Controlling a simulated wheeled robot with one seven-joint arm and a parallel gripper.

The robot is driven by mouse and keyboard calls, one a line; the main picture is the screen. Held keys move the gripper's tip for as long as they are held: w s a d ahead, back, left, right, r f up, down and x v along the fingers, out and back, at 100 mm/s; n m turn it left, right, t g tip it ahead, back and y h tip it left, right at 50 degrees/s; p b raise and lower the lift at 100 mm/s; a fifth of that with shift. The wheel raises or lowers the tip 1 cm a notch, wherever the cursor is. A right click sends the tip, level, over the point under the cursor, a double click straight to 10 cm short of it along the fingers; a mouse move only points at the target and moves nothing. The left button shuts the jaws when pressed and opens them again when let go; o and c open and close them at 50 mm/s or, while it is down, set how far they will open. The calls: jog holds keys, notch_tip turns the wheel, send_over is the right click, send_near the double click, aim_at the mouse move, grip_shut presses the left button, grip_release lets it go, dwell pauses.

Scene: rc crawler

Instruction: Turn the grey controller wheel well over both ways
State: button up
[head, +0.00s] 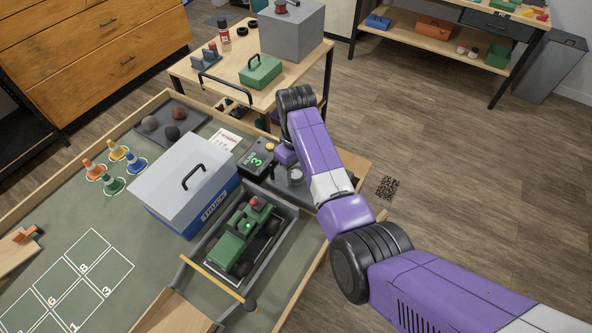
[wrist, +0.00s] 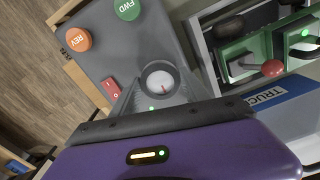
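The grey controller wheel (wrist: 159,80), a round pale dial with a dark rim and a short red mark, shows in the wrist view on the grey controller (wrist: 108,50). In the head view the wheel (head: 295,177) is a small pale disc on the controller's dark panel. My gripper (wrist: 160,88) is right at the wheel, with grey finger shapes on both sides of it. Whether the fingers press on the rim or stand just clear of it is not clear. The wheel's lower edge is close to my purple gripper body.
A green FWD button (wrist: 127,8), an orange REV button (wrist: 78,38) and a red switch (wrist: 110,88) sit near the wheel. A green crawler (head: 238,240) stands in a grey frame beside the controller. A blue and grey TRUCK box (head: 180,178) stands left.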

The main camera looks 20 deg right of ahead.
jog(key=c, duration=0.6)
jog(key=m+p, duration=0.1)
jog(key=m, duration=0.1)
jog(key=shift+r+m, duration=0.1)
jog(key=shift+m, duration=0.3)
jog(key=shift+m+p, duration=0.9)
jog(key=shift+m, duration=1.3)
